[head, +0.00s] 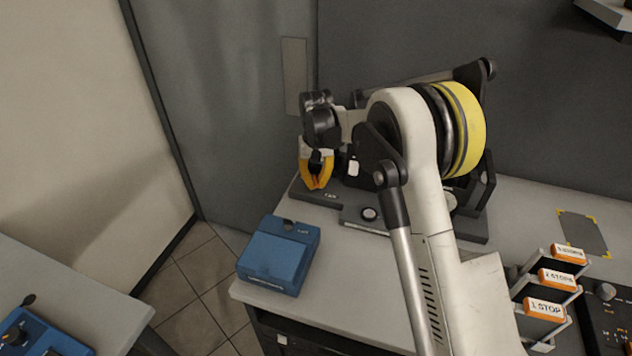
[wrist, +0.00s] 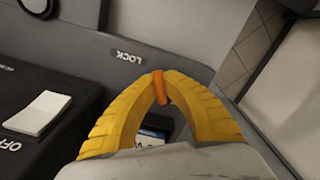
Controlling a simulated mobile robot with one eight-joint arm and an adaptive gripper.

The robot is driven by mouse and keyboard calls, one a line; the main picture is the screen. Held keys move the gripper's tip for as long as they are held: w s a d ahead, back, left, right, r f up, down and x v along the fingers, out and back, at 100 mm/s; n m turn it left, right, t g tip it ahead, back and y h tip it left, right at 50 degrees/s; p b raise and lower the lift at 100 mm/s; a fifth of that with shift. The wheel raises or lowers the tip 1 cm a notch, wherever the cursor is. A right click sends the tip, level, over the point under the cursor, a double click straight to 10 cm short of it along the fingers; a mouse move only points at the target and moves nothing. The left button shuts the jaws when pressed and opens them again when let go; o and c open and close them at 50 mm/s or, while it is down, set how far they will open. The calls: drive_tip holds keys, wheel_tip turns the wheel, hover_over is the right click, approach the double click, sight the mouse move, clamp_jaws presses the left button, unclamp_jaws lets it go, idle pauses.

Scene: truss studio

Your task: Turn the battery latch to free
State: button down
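My gripper (wrist: 161,84) has yellow ribbed fingers, with its tips drawn together on a small orange latch lever (wrist: 160,90) in the wrist view. Most of the lever is between the fingertips. The word LOCK (wrist: 128,57) is printed on the grey plate just left of the fingertips; no FREE mark is readable. Through the gap between the fingers, a blue and white piece (wrist: 152,132) shows, mostly hidden; I cannot tell if it is the battery. In the head view, my gripper (head: 316,184) is low over the left end of the dark device.
A black block with a white switch (wrist: 37,113) and the word OFF is left of my fingers. A blue box (head: 278,255) stands at the bench's (head: 345,285) left front corner. Labelled orange-tabbed racks (head: 546,308) stand right. My arm hides part of the device.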

sight(316, 179)
drive_tip(key=n, duration=0.6)
drive_tip(key=shift+n+p, duration=0.3)
drive_tip(key=n, duration=0.5)
drive_tip(key=shift+n, duration=0.4)
drive_tip(key=c, duration=1.5)
unclamp_jaws()
wheel_tip(316, 179, up, 12)
